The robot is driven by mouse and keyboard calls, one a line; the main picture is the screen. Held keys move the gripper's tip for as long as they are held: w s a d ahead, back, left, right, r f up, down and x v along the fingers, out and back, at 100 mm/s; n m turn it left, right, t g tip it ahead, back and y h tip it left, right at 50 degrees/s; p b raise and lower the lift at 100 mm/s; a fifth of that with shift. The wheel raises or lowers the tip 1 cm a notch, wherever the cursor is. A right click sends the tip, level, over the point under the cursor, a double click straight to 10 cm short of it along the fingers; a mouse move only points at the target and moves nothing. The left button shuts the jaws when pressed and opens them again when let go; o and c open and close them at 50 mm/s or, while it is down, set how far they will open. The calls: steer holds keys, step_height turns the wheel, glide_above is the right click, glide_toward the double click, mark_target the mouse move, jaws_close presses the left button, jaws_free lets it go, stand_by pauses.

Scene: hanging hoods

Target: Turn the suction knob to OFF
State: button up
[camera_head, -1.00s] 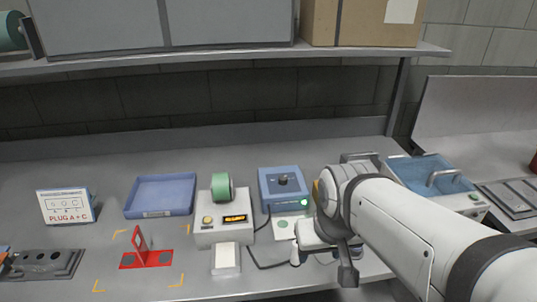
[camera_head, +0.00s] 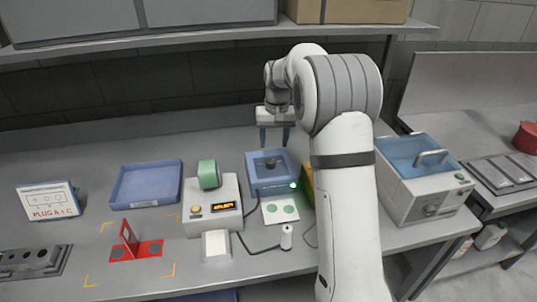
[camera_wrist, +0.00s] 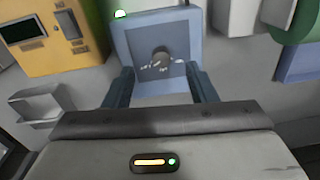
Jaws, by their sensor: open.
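The dark suction knob (camera_head: 270,162) sits on top of a blue box (camera_head: 258,184) near the middle of the bench. A green light glows on the box's front right corner. My gripper (camera_head: 274,138) points down above the back part of the box, with its blue fingers spread. In the wrist view, the knob (camera_wrist: 161,58) appears between and beyond the open fingers of my gripper (camera_wrist: 160,87), with nothing held. The fingers look apart from the knob. Small marks lie around the knob, too small to read.
A white device with a green roll (camera_head: 209,174) stands left of the box. A white pad with green discs (camera_head: 280,210) lies in front, with a cable nearby. A yellow box (camera_wrist: 55,40) stands close beside it. A water bath (camera_head: 418,195) is at right; a shelf (camera_head: 180,43) hangs above.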

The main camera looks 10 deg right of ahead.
mark_target(271, 161)
steer(key=w+f, duration=0.2)
steer(key=w, duration=0.1)
steer(key=shift+f, duration=0.25)
step_height(271, 161, down, 8)
steer(key=shift+a+r+p, duration=0.15)
steer(key=shift+r+p, duration=0.05)
steer(key=shift+p, duration=0.4)
steer(key=shift+c, duration=0.2)
